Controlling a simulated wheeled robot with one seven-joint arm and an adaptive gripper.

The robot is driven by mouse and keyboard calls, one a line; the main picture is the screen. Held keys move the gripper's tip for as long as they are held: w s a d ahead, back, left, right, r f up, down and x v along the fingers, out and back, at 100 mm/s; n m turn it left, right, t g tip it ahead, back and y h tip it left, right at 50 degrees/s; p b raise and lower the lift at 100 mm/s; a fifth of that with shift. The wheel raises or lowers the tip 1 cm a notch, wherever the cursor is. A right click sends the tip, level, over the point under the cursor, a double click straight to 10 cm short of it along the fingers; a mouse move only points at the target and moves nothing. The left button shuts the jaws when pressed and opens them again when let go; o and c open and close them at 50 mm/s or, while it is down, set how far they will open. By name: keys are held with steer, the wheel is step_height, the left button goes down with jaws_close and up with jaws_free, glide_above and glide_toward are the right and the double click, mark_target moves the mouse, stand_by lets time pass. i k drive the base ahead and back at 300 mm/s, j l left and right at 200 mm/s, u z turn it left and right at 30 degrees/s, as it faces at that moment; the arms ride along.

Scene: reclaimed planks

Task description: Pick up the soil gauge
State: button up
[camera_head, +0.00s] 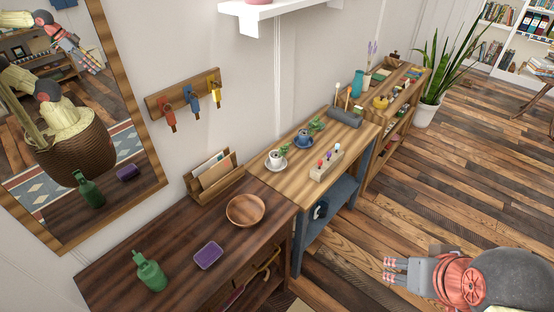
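I cannot make out for sure which thing is the soil gauge. A light wooden block (325,168) on the lighter wooden table holds a few small upright pieces with coloured tops; they are too small to tell whether one is a gauge. Two cups with small green plants stand left of the block, one white (277,160) and one blue (303,140). My gripper (388,271) is at the lower right, over the floor and well apart from the tables. Its fingers point left, spread apart, with nothing between them.
The dark table (225,270) holds a green spray bottle (149,272), a purple block (208,255), a wooden bowl (245,210) and a letter holder (214,178). A grey roll (345,117) lies behind the wooden block. A potted plant (425,112) stands beyond. The plank floor (440,200) is clear.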

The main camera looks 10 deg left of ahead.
mark_target(359, 110)
steer(key=i+l, duration=0.15)
steer(key=i, duration=0.4)
steer(key=i+l, duration=0.1)
steer(key=i, duration=0.45)
steer(key=i+l, duration=0.15)
steer(key=i, duration=0.4)
steer(key=i+l+u, duration=0.1)
steer(key=i, duration=0.45)
steer(key=i+l, duration=0.2)
steer(key=i, duration=0.3)
